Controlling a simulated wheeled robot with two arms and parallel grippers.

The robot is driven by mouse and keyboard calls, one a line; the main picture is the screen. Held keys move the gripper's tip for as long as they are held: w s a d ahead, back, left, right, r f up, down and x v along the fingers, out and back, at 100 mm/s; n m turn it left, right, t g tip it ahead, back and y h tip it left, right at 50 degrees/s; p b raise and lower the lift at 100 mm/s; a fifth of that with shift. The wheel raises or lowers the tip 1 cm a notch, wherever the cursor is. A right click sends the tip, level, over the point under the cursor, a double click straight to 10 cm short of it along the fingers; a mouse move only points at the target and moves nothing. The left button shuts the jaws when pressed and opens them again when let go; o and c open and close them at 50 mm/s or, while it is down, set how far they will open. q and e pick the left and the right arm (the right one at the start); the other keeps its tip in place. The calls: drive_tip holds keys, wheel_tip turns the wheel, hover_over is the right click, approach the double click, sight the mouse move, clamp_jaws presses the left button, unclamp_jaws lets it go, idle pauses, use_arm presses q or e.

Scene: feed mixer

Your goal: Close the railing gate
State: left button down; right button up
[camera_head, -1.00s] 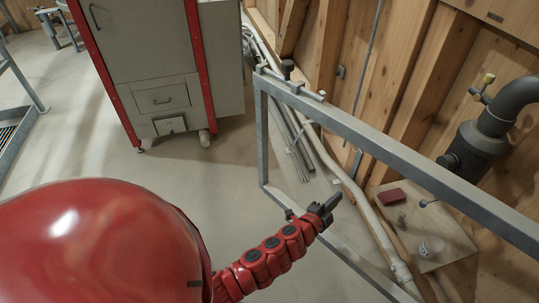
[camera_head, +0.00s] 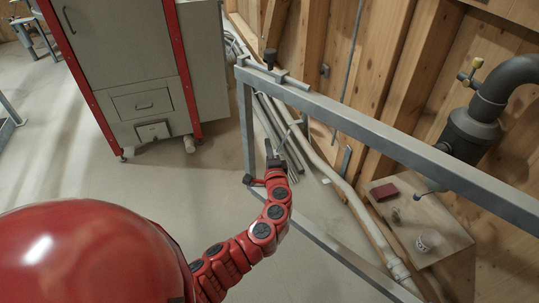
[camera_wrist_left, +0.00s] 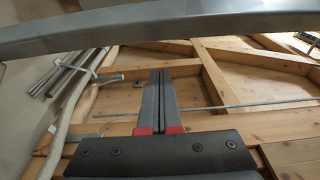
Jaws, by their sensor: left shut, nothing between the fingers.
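The railing gate (camera_head: 360,128) is a grey metal frame. Its left post (camera_head: 247,130) stands on the concrete floor side, and its top rail runs down to the right. A latch with a black knob (camera_head: 270,57) sits at its top left corner. My left gripper (camera_head: 273,152) is shut and empty, below the top rail and just right of the left post. I cannot tell whether it touches the post. In the left wrist view the shut fingers (camera_wrist_left: 160,82) point towards the wooden wall, with a grey rail (camera_wrist_left: 150,32) across the top. My right gripper is not in view.
A grey cabinet with red edges (camera_head: 140,70) stands at the upper left. Floor left of the gate is clear.

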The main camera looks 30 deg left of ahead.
use_arm(q)
drive_tip(key=shift+s+a+p, duration=0.2)
drive_tip(key=shift+s+a, duration=0.1)
drive_tip(key=shift+a, duration=0.45)
drive_tip(key=shift+s+a+p, duration=0.15)
drive_tip(key=shift+s+a, duration=0.15)
drive_tip(key=shift+a, duration=0.4)
